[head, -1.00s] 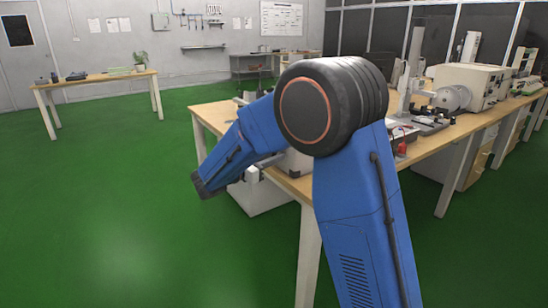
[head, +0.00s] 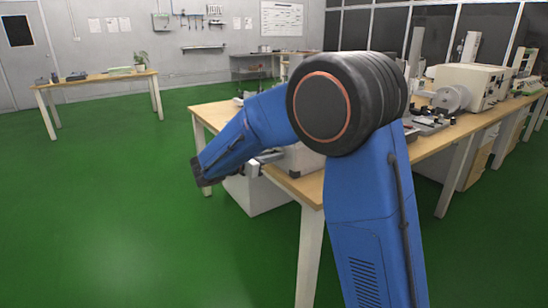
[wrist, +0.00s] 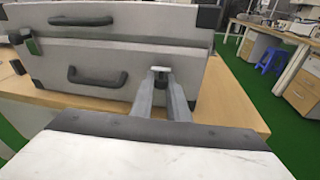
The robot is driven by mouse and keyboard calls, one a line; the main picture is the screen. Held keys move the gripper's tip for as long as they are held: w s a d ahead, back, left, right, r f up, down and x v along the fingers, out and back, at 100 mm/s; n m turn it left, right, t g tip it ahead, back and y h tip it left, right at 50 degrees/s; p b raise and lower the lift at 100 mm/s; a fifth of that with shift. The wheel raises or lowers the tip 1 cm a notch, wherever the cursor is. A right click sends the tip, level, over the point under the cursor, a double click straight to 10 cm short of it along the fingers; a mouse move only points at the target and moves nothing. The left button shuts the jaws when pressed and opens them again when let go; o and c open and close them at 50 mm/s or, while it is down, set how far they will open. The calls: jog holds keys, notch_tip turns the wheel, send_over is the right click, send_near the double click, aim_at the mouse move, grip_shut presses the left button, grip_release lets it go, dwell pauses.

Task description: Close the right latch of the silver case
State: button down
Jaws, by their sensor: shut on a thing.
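The silver case (wrist: 50,66) fills the upper left of the wrist view, upright on the table, with black corners and a black front handle (wrist: 98,77). Another dark handle (wrist: 82,20) shows higher up. The left latch (wrist: 30,43) is a dark tab sticking out at the left. My gripper (wrist: 161,74) is at the right of the case front, its two fingers closed around a small dark piece, the right latch (wrist: 160,82), mostly hidden between them. In the head view my arm hides most of the case (head: 302,158); my gripper (head: 256,168) is at the table edge.
The wooden table (wrist: 232,125) has free room right of the case. A blue stool (wrist: 271,60) and a drawer bench (wrist: 297,92) stand beyond. In the head view, equipment (head: 470,88) stands on the table run at right. Green floor lies open at left.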

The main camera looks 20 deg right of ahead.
notch_tip(320, 180, up, 2)
jog(key=g+y, duration=0.1)
jog(key=y, duration=0.1)
jog(key=g+y, duration=0.1)
jog(key=y, duration=0.1)
jog(key=shift+s+r+m+y, duration=0.1)
jog(key=shift+m+y, duration=0.3)
jog(key=y, duration=0.1)
jog(key=r+g+y, duration=0.1)
jog(key=y, duration=0.1)
jog(key=shift+d+r, duration=0.1)
jog(key=y, duration=0.1)
jog(key=r+g+y, duration=0.1)
jog(key=y, duration=0.1)
jog(key=d+g+y, duration=0.1)
jog(key=y, duration=0.1)
jog(key=shift+w+r+m, duration=0.15)
jog(key=shift+w+m, duration=0.05)
jog(key=shift+m, duration=0.1)
jog(key=shift+y, duration=0.3)
jog(key=c, duration=2)
grip_release()
jog(key=shift+r, duration=0.15)
